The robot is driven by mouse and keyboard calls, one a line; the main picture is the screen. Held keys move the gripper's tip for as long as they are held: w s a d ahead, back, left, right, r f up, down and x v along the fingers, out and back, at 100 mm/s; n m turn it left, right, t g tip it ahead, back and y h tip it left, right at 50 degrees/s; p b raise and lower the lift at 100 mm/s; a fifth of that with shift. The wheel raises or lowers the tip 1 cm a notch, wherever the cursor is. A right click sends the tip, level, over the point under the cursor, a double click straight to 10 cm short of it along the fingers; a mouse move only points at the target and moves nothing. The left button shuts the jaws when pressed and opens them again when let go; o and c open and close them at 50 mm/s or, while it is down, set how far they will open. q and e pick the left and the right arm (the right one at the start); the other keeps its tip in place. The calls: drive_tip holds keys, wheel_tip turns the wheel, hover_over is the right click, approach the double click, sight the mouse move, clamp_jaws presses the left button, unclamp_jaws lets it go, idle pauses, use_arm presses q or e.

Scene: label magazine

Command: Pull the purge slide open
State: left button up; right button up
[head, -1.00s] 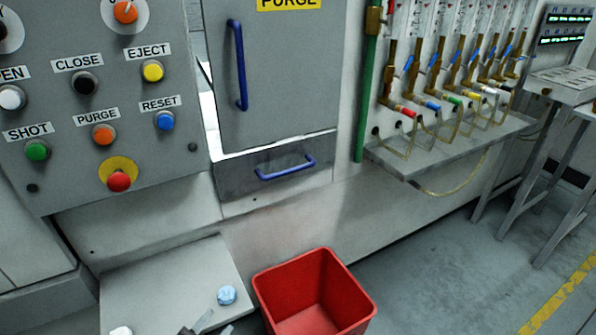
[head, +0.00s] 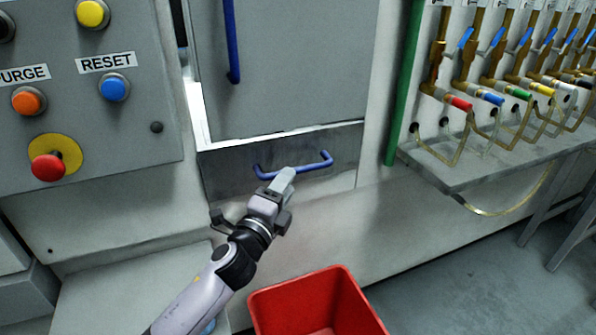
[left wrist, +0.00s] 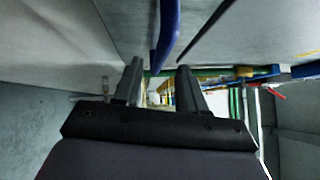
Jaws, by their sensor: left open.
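The purge slide (head: 225,178) is a grey drawer front below a grey door, flush with the machine face as far as I can tell. Its blue bar handle (head: 318,165) runs across the front. My left gripper (head: 284,180) reaches up from below, its fingertips at the handle's left-middle part. In the left wrist view the blue handle (left wrist: 168,32) comes down from the top, and its lower end shows between the two spread fingers of my left gripper (left wrist: 160,68). The gripper is open. I cannot tell whether a finger touches the handle. My right gripper is not in view.
A red bin (head: 300,300) stands on the floor below the slide. The door above has a vertical blue handle (head: 231,45). A button panel (head: 120,135) is at left. A shelf (head: 440,175) with valves and hoses juts out at right.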

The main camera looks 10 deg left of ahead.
sight(296, 168)
use_arm(q)
drive_tip(key=shift+b+x, duration=0.3)
drive_tip(key=shift+x, duration=2.4)
clamp_jaws()
